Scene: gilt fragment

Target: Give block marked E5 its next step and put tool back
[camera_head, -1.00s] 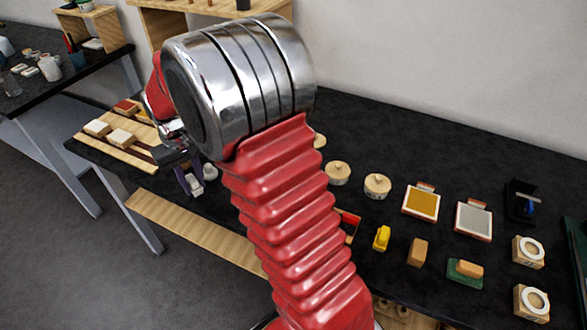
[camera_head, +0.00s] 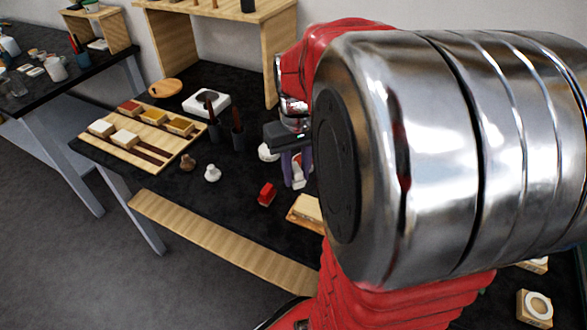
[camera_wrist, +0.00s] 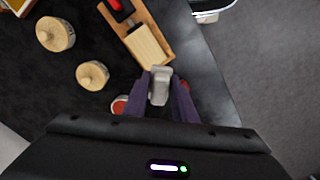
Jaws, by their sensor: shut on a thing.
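My gripper (camera_head: 297,168) has purple fingers and hangs over the black bench in the head view. In the wrist view, my gripper (camera_wrist: 167,100) is shut on a small pale grey-white tool (camera_wrist: 160,84). The tool's end points toward a wooden tray (camera_wrist: 133,38) with a cream block (camera_wrist: 148,46) on it; I cannot tell whether they touch. The cream block also shows in the head view (camera_head: 308,207), partly hidden by my arm. Several coloured blocks (camera_head: 154,117) lie on a slatted wooden rack (camera_head: 162,162). No E5 mark is readable on any block.
A white knob-like piece (camera_head: 212,173), a brown one (camera_head: 187,162) and a red block (camera_head: 266,194) stand on the bench. Dark cups with tools (camera_head: 238,138) and a white dish (camera_head: 206,102) are behind. Two round lidded wooden jars (camera_wrist: 55,34) (camera_wrist: 92,75) show in the wrist view.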

